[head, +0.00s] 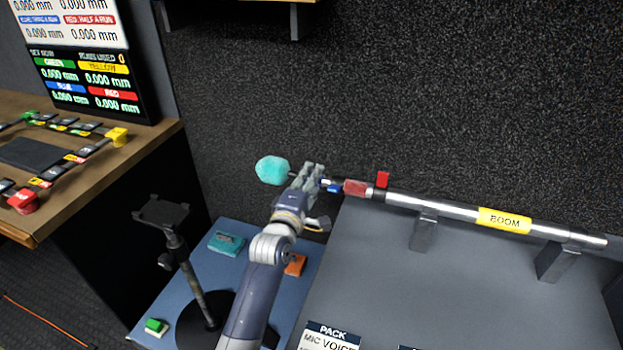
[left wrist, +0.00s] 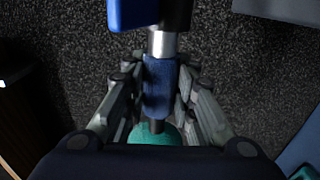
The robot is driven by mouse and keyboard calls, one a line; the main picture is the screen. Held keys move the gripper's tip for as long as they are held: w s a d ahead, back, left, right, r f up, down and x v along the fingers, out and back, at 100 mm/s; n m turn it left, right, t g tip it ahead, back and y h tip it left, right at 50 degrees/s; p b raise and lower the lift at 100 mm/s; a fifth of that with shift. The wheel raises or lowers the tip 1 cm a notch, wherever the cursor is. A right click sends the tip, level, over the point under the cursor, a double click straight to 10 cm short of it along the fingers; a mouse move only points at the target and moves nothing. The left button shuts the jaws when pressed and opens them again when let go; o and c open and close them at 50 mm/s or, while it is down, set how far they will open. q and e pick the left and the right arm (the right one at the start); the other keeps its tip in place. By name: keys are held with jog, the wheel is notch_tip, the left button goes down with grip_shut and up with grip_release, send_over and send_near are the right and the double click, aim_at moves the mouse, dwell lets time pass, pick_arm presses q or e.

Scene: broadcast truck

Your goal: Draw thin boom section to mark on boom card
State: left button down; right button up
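The boom pole (head: 455,212) lies on two grey rests, with a yellow BOOM label (head: 503,220). Toward its left end are a red tab (head: 383,179), a red sleeve (head: 355,188) and a blue tab (head: 335,187). A teal ball (head: 272,170) is at the left tip. My left gripper (head: 311,180) is at the thin end, between ball and blue tab. In the left wrist view its fingers press on both sides of a blue sleeve (left wrist: 158,88), close to a silver length (left wrist: 162,44). My right gripper is out of view. I cannot make out marks on a boom card.
A card reading PACK, MIC VOICE (head: 331,337) is at the bottom edge. A black stand (head: 190,270) is left of my arm. Teal (head: 226,243), orange (head: 295,265) and green (head: 156,327) items lie on the blue surface. A screen (head: 90,80) shows 0.000 mm readings above a wooden desk (head: 110,175).

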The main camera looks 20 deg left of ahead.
pick_arm(q)
jog(key=a, duration=0.5)
jog(key=shift+w, duration=0.1)
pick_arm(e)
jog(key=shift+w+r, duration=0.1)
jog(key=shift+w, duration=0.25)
pick_arm(q)
jog(key=c, duration=1.3)
grip_release()
jog(key=s, duration=1.2)
jog(key=shift+a, duration=0.25)
